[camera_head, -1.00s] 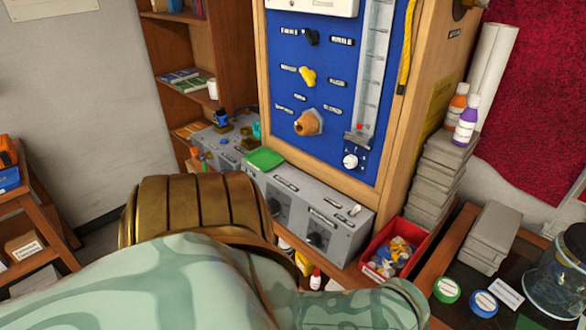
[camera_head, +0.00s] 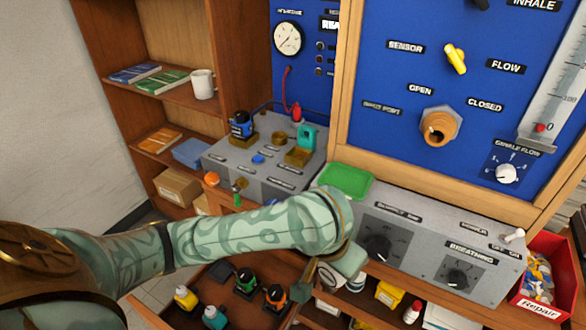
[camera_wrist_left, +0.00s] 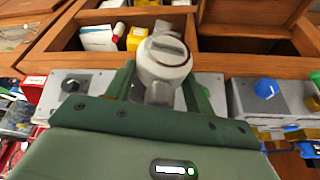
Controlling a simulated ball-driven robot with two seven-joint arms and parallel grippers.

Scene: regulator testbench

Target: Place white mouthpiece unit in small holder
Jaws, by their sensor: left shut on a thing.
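My left gripper (camera_head: 343,268) hangs above the open drawer area, in front of the right grey box. In the left wrist view its two green fingers (camera_wrist_left: 160,90) are shut on the white mouthpiece unit (camera_wrist_left: 163,58), a round pale piece with a slotted top. In the head view a pale round part of the unit (camera_head: 329,276) shows beside the gripper. On the left grey box stand a small brass holder (camera_head: 279,138) that looks empty, a blue-black unit (camera_head: 241,123) on a brass base, and a teal unit (camera_head: 306,137) by another brass holder. My right gripper is out of view.
A green tray (camera_head: 346,181) lies between the grey boxes. An open drawer (camera_head: 222,318) below holds several coloured units. A red repair bin (camera_head: 541,283) stands at the right. The blue panel (camera_head: 390,90) with knobs rises behind. A shelf (camera_head: 150,95) stands at the left.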

